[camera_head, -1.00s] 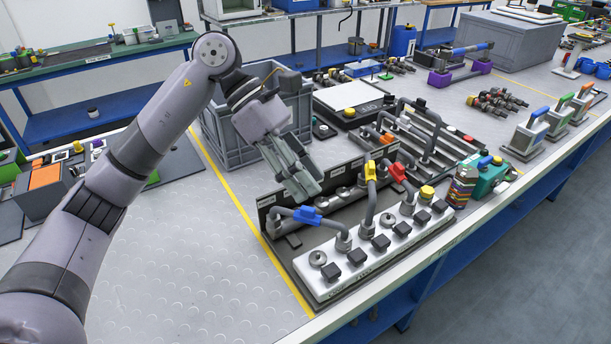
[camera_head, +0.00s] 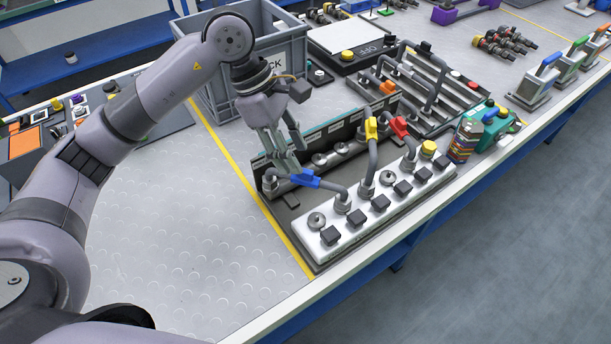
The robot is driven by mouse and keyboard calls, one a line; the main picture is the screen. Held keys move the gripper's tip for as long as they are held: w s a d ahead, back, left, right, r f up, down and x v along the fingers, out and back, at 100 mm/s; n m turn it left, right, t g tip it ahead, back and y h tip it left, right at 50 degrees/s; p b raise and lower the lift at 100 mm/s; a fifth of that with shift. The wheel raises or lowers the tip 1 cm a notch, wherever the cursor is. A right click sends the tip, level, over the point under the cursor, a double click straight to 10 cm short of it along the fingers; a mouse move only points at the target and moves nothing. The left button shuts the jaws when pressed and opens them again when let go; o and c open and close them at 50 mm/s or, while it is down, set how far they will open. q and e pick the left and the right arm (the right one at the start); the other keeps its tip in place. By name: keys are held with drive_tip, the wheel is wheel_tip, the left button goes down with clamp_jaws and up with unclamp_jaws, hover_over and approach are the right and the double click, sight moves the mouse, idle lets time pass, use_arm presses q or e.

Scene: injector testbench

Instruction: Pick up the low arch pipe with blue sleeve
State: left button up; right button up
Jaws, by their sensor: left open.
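The low arch pipe with the blue sleeve (camera_head: 306,179) sits at the left end of the test bench (camera_head: 318,265). It is a grey pipe running from the rear row of fittings to the front white block. My left gripper (camera_head: 288,162) is open and points down just behind and above the blue sleeve. Its fingers overlap the rear fittings in the picture, and I cannot tell whether they touch the pipe. My right gripper is not in view.
Pipes with a yellow sleeve (camera_head: 371,129) and a red sleeve (camera_head: 398,126) stand close to the right. A grey crate (camera_head: 290,50) is behind my left arm.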

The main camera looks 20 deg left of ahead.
sight(306, 171)
use_arm(q)
drive_tip(key=shift+d+f, duration=0.15)
drive_tip(key=shift+f, duration=0.1)
drive_tip(key=shift+s+d+f, duration=0.1)
drive_tip(key=shift+d, duration=0.05)
drive_tip(key=x, duration=0.1)
drive_tip(key=p+x, duration=0.1)
drive_tip(key=x, duration=0.1)
drive_tip(key=p+x, duration=0.1)
drive_tip(key=shift+s+d+f, duration=0.1)
drive_tip(key=shift+s+d, duration=0.15)
drive_tip(key=shift+d, duration=0.05)
drive_tip(key=shift+d+f, duration=0.1)
drive_tip(key=shift+f, duration=0.2)
drive_tip(key=shift+c, duration=0.2)
clamp_jaws()
